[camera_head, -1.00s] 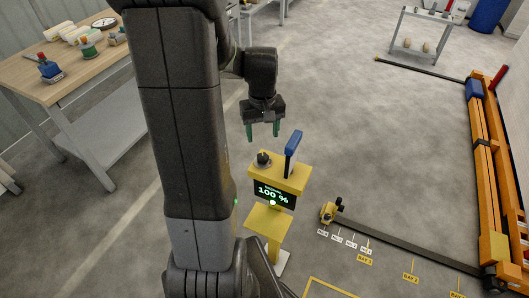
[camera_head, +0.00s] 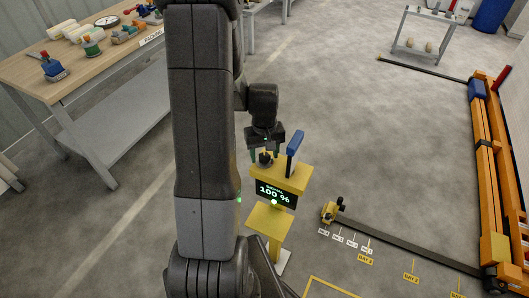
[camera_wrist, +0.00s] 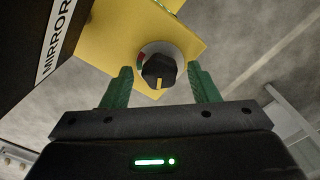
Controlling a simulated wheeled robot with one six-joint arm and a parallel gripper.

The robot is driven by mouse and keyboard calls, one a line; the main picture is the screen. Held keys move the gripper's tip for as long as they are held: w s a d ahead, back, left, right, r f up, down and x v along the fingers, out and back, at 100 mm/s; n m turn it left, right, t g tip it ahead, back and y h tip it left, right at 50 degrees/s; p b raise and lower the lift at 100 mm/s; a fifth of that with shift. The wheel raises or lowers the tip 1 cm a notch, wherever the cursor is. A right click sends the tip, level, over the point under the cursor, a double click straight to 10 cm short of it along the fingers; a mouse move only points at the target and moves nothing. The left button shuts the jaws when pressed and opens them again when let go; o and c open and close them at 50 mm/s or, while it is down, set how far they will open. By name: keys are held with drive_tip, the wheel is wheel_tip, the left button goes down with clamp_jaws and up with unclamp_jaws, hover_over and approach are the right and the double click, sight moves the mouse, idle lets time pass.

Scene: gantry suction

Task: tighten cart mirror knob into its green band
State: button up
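The black knob (camera_wrist: 159,71) sits on a pale round dial on a yellow plate, with its yellow pointer line toward the bottom of the wrist view. A small red and green strip (camera_wrist: 141,62) shows at the dial's left edge; the rest is hidden by the knob. In the head view the knob (camera_head: 265,159) stands on top of the yellow stand (camera_head: 268,217), whose screen (camera_head: 274,191) reads "100 %". My gripper (camera_head: 266,153) is open, its green fingers pointing down, one on each side of the knob. In the wrist view gaps show between both fingers and the knob.
A dark panel marked MIRROR (camera_wrist: 52,50) is at the left of the wrist view.

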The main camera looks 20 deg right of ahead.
drive_tip(key=c, duration=0.8)
drive_tip(key=shift+m, duration=0.4)
drive_tip(key=m+b, duration=0.2)
drive_tip(key=m, duration=0.1)
drive_tip(key=shift+f+m, duration=0.1)
drive_tip(key=shift+m, duration=0.2)
drive_tip(key=shift+m+b, duration=0.7)
drive_tip(key=shift+m, duration=1.6)
drive_tip(key=o, duration=1)
drive_tip(key=shift+c, duration=0.2)
drive_tip(key=shift+r, duration=0.25)
